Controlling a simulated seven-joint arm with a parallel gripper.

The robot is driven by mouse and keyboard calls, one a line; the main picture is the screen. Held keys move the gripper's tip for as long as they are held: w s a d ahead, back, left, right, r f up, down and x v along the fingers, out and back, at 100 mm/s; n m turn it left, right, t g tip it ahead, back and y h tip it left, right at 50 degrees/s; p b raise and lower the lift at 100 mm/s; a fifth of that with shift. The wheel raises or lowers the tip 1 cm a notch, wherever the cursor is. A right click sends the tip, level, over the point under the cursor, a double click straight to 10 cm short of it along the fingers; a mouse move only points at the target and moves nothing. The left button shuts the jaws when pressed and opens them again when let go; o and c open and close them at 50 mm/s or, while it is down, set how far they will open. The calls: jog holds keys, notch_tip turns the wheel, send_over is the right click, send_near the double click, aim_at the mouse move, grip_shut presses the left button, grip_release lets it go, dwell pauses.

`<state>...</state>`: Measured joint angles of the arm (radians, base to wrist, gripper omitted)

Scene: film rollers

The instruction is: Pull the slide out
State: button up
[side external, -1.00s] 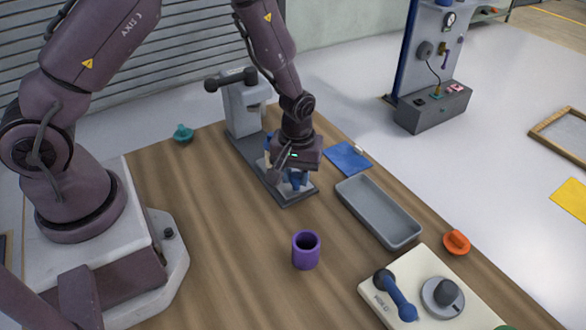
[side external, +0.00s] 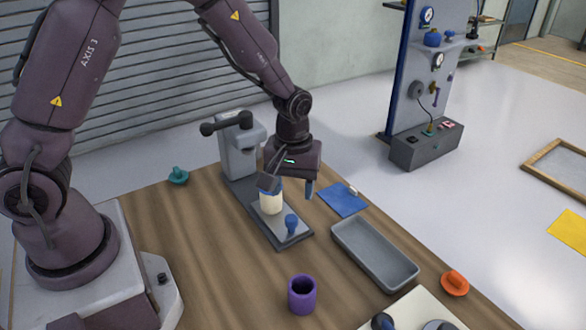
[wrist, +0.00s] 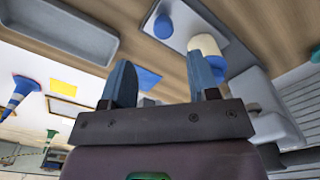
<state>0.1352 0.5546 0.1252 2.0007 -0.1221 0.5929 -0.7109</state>
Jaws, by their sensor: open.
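The slide (side external: 272,229) is a grey plate on the long dark base of the press (side external: 240,150), with a blue knob (side external: 291,224) standing at its front end. A cream cylinder (side external: 270,203) stands on the plate behind the knob. My gripper (side external: 289,190) is open and empty, above the slide and apart from the knob. One finger overlaps the cylinder's top in the side view; I cannot tell if they touch. In the wrist view the open fingers (wrist: 160,78) show, with the blue knob (wrist: 163,26) and cream cylinder (wrist: 206,46) beyond them.
A grey tray (side external: 374,278) and a blue cloth (side external: 342,199) lie right of the press. A purple cup (side external: 302,295) stands in front. An orange knob piece (side external: 455,283) and a teal one (side external: 178,176) lie near the table edges. The wood left of the press is clear.

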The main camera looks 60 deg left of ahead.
notch_tip(320, 180, up, 4)
jog(key=shift+r, duration=0.2)
dwell(0.3)
jog(key=s+a+r+m+t, duration=0.1)
jog(key=s+r+m+t, duration=0.4)
jog(key=s+r, duration=1.2)
jog(key=r+m, duration=0.1)
jog(key=m, duration=0.3)
jog(key=shift+s+t, duration=0.2)
jog(key=shift+t, duration=0.1)
